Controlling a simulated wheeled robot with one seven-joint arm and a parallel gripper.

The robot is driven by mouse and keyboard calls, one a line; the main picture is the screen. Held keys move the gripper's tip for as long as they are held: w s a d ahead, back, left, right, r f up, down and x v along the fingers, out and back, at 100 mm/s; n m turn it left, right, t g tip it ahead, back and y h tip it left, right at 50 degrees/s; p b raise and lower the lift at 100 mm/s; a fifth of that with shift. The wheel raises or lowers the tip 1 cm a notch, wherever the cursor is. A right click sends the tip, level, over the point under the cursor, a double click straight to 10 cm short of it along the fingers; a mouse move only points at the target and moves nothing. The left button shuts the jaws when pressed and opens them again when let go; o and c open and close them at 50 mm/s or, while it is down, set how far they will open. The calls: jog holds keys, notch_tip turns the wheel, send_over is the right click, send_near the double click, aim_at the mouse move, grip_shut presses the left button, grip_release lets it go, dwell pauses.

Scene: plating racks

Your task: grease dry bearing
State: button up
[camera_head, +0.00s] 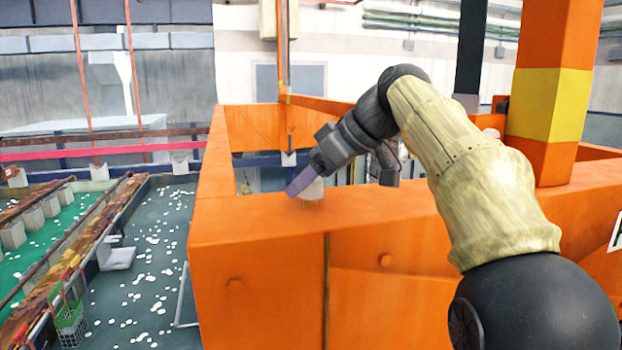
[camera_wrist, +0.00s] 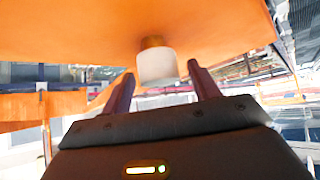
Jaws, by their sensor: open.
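A small white cylinder (camera_head: 313,189) with a brass-coloured base stands on the top face of the orange frame (camera_head: 262,222). In the wrist view the white cylinder (camera_wrist: 157,67) hangs from its brass-coloured base (camera_wrist: 152,41) against the orange surface, as that view is turned over. My gripper (camera_head: 299,184) is open, its purple fingers at the cylinder. In the wrist view my gripper (camera_wrist: 161,72) has one dark finger on each side of the cylinder, with gaps on both sides. I cannot tell how deep the cylinder sits between them. No part is clearly recognisable as a bearing.
An orange post with a yellow band (camera_head: 549,105) rises from the frame at right, near my arm. The frame's middle is open behind its front beam. At left lie tanks with a green liquid (camera_head: 45,232) and a dark speckled floor (camera_head: 150,262). A pink rail (camera_head: 95,152) crosses behind.

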jog(key=c, duration=1)
jog(key=shift+s+m+t, duration=0.1)
jog(key=shift+m+t, duration=0.2)
jog(key=shift+m, duration=0.1)
jog(key=m+t+h+b, duration=0.1)
jog(key=m+t+h, duration=0.1)
jog(key=m, duration=0.1)
jog(key=m+t+h, duration=0.1)
jog(key=m, duration=0.1)
jog(key=m+h, duration=0.2)
jog(key=m, duration=0.1)
jog(key=shift+a+r+t+h+p, duration=0.1)
jog(key=shift+r+t+h+p, duration=0.05)
jog(key=shift+t+h+p, duration=0.2)
jog(key=shift+o, duration=0.2)
jog(key=m+h+p, duration=0.2)
jog(key=m+h, duration=0.2)
jog(key=m, duration=0.2)
jog(key=shift+m+h, duration=0.3)
jog(key=shift+h, duration=0.05)
jog(key=m+g+h+p, duration=0.1)
jog(key=m+h+p, duration=0.1)
jog(key=m, duration=0.2)
jog(key=shift+h, duration=0.4)
jog(key=shift+m+g, duration=0.25)
jog(key=shift+m, duration=0.05)
